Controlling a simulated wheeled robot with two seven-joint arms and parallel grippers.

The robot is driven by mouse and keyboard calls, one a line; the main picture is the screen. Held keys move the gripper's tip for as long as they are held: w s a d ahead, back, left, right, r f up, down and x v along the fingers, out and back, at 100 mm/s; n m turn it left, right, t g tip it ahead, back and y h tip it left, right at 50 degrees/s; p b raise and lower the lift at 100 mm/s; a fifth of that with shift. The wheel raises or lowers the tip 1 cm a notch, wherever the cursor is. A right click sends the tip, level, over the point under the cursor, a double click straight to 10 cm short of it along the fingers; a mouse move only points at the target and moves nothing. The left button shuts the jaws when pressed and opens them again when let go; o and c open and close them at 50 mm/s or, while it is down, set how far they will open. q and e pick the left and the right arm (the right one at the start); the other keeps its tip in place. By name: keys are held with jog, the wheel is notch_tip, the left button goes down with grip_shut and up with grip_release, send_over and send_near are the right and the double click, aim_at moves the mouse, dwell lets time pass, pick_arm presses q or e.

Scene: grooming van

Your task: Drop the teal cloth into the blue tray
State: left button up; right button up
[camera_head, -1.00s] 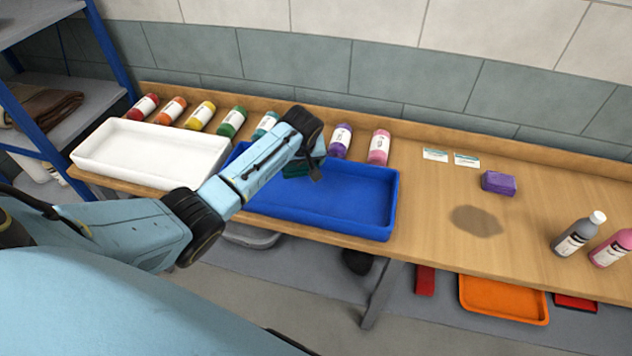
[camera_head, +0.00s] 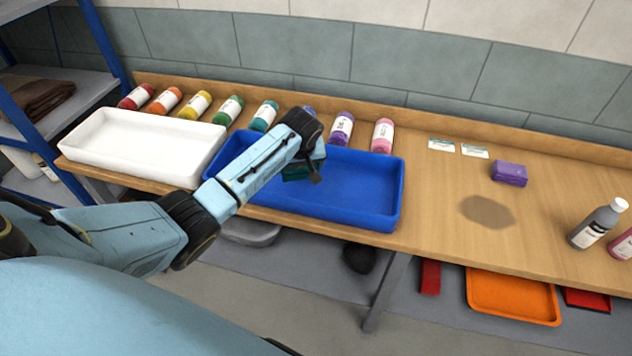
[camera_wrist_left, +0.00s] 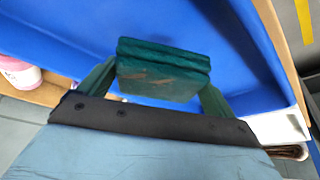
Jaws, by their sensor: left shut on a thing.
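The teal cloth (camera_wrist_left: 163,70) is a dark teal folded block in the left wrist view, between the fingers of my left gripper. In the head view the cloth (camera_head: 297,172) shows as a small dark teal patch under the gripper. My left gripper (camera_head: 312,174) is shut on the cloth and holds it over the left part of the blue tray (camera_head: 365,215). The tray's blue floor (camera_wrist_left: 60,25) fills the background of the left wrist view. The cloth's height above the tray floor is hard to tell. My right gripper is not in view.
A white tray (camera_head: 130,172) stands left of the blue tray on the wooden bench (camera_head: 440,215). Several coloured bottles lie along the back. A purple block (camera_head: 509,172) and grey bottle (camera_head: 597,223) are on the right. An orange tray (camera_head: 512,298) is below the bench.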

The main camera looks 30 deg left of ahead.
pick_arm(q)
jog(key=shift+r, duration=0.1)
jog(key=o, duration=0.6)
jog(key=p+v, duration=0.1)
jog(key=v, duration=1.2)
jog(key=shift+s+r, duration=0.1)
jog(key=shift+r, duration=0.05)
